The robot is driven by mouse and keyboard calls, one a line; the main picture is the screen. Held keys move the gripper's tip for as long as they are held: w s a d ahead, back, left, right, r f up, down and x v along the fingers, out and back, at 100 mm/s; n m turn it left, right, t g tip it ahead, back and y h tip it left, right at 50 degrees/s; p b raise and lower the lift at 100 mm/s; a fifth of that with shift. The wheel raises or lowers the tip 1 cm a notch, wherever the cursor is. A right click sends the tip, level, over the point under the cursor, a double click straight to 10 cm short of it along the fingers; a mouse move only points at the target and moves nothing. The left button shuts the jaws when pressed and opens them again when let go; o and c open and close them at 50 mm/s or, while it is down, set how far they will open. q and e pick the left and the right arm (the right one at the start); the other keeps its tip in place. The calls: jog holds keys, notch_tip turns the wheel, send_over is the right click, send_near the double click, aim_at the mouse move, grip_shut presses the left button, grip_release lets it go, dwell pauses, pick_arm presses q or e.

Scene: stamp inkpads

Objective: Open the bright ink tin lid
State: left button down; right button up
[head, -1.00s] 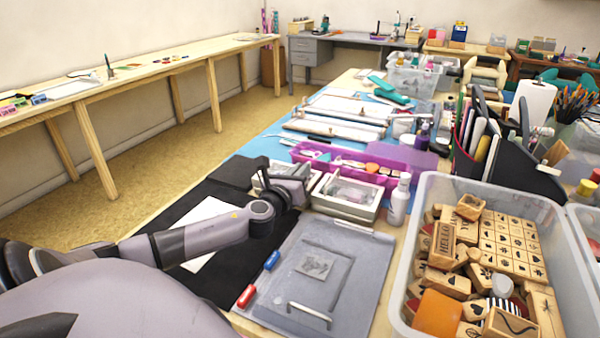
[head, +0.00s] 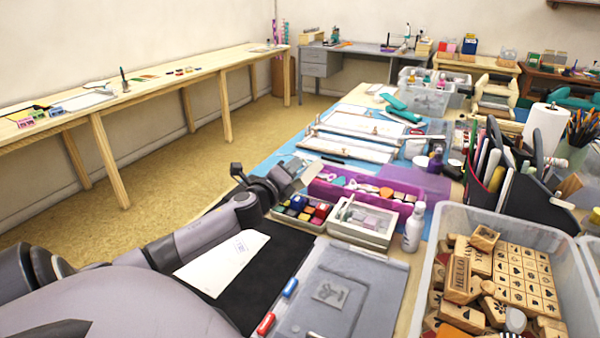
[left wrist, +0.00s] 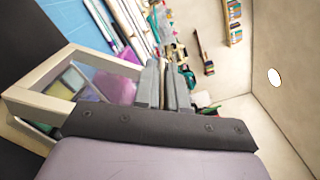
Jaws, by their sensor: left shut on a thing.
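The bright ink tin (head: 299,213) is a pale box standing at the back edge of the black mat, with several red, blue, green and yellow pads showing in it. Its lid (head: 310,176), a pale frame with a clear pane, is tilted up above the tin. My left gripper (head: 287,180) is above the tin and shut on the lid. In the left wrist view the fingers (left wrist: 168,86) are close together, and the lid's cream frame (left wrist: 98,56) reaches out to the left of them. The exact grip point is hard to see. My right gripper is not in view.
A second pale tin (head: 362,224) stands just right. A purple tray (head: 322,190) lies behind, a white bottle (head: 414,228) to the right. The stamp crate (head: 440,232) fills the right front. The black mat (head: 270,268) has free room beside a white envelope (head: 222,262).

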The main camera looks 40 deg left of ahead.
pick_arm(q)
jog(key=s+a+n+p, duration=0.2)
jog(key=s+a+n, duration=0.1)
jog(key=a+n, duration=0.8)
jog(key=shift+s+a+f, duration=0.25)
jog(key=shift+s+a, duration=0.05)
jog(key=shift+a, duration=0.2)
jog(key=c, duration=1.3)
grip_release()
jog(key=shift+f, duration=0.15)
jog(key=shift+d, duration=0.1)
jog(key=shift+s+f, duration=0.1)
jog(key=shift+s, duration=0.05)
